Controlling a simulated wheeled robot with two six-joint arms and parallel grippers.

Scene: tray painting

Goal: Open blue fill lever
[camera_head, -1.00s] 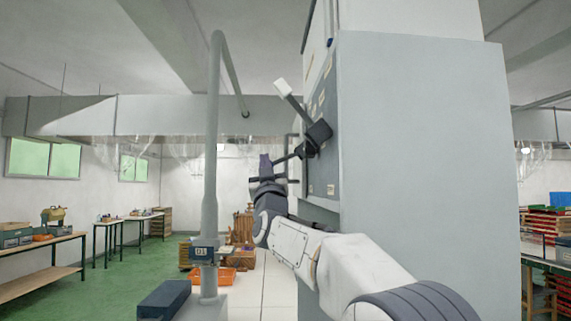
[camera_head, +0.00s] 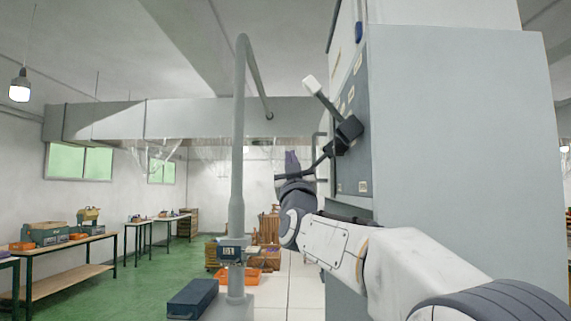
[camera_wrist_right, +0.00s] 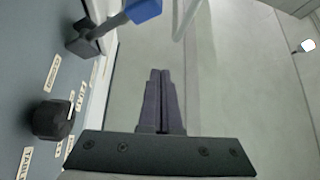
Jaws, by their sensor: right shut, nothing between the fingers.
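A lever with a blue grip (camera_wrist_right: 143,10) shows at the top of the right wrist view, on a dark grey hub (camera_wrist_right: 80,42) by the panel. My right gripper (camera_wrist_right: 160,72) is shut and empty, its fingers below and right of the blue grip, apart from it in that view. In the head view my right gripper (camera_head: 292,160) is left of the grey panel (camera_head: 352,100). A lever with a white grip (camera_head: 312,85) and black hub (camera_head: 346,132) stands out from that panel. A small blue part (camera_head: 358,31) shows higher up. My left gripper is out of view.
A black knob (camera_wrist_right: 53,120) and several labels are on the panel beside my right gripper. A grey upright pipe (camera_head: 238,150) stands left of the arm, with a dark blue box (camera_head: 193,298) at its foot. The large grey cabinet (camera_head: 460,150) fills the right.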

